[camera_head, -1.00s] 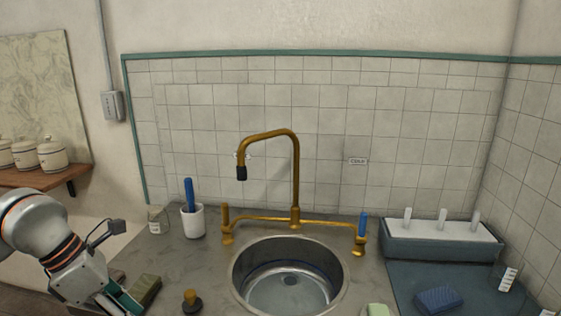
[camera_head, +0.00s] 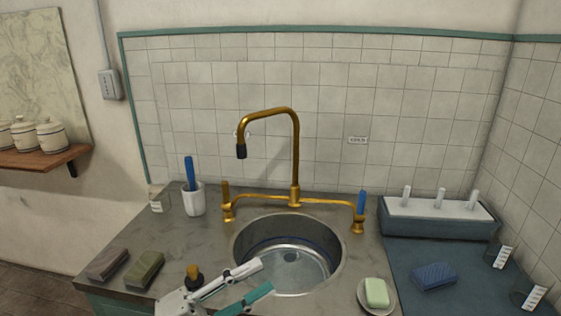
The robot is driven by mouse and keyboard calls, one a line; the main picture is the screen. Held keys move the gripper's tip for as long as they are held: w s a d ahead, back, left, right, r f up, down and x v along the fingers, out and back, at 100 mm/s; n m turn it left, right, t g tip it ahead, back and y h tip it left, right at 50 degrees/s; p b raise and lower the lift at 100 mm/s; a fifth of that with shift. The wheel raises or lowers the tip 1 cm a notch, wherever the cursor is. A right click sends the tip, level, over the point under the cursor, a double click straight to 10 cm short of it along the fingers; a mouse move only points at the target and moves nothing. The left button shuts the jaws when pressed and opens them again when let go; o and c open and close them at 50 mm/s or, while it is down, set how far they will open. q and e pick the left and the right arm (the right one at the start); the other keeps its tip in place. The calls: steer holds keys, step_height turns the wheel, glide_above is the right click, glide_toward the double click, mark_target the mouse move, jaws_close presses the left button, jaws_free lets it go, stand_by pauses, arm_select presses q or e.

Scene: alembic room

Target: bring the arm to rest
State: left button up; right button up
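My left gripper (camera_head: 265,275) comes in at the bottom of the head view, in front of the sink basin. Its white finger and its teal finger are spread apart, with nothing seen between them. The fingertips overlap the near rim of the round steel sink (camera_head: 238,240) in the picture; I cannot tell their height above it. Most of my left arm is below the frame. My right gripper is not in view.
A black-based brass stopper (camera_head: 193,274) stands close beside the gripper. Brown (camera_head: 107,264) and olive (camera_head: 145,269) blocks lie left. A soap dish (camera_head: 363,304) with green soap (camera_head: 376,292) sits right. The brass faucet (camera_head: 296,160) rises behind the sink. A blue sponge (camera_head: 434,276) lies farther right.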

arm_select(q)
steer(key=w+a+f+n+t+y, duration=0.1)
steer(key=a+f+n+t+y, duration=0.4)
steer(key=f+n, duration=0.4)
steer(key=w+a+f+n+t+y, duration=0.15)
steer(key=a+f+n+y, duration=0.25)
steer(key=f+n+y, duration=0.4)
steer(key=s+a+f+n+g+y, duration=0.1)
steer(key=s+a+f+n+g, duration=0.1)
steer(key=s+f, duration=0.4)
steer(key=s+a+f+n+g+y, duration=0.2)
steer(key=s+a+f+n, duration=0.2)
steer(key=f, duration=0.9)
steer(key=s+n, duration=0.2)
steer(key=s, duration=0.1)
steer(key=shift+s+f+n+g+y, duration=0.3)
steer(key=shift+f+g, duration=0.05)
steer(key=shift+f, duration=0.05)
steer(key=shift+a, duration=0.1)
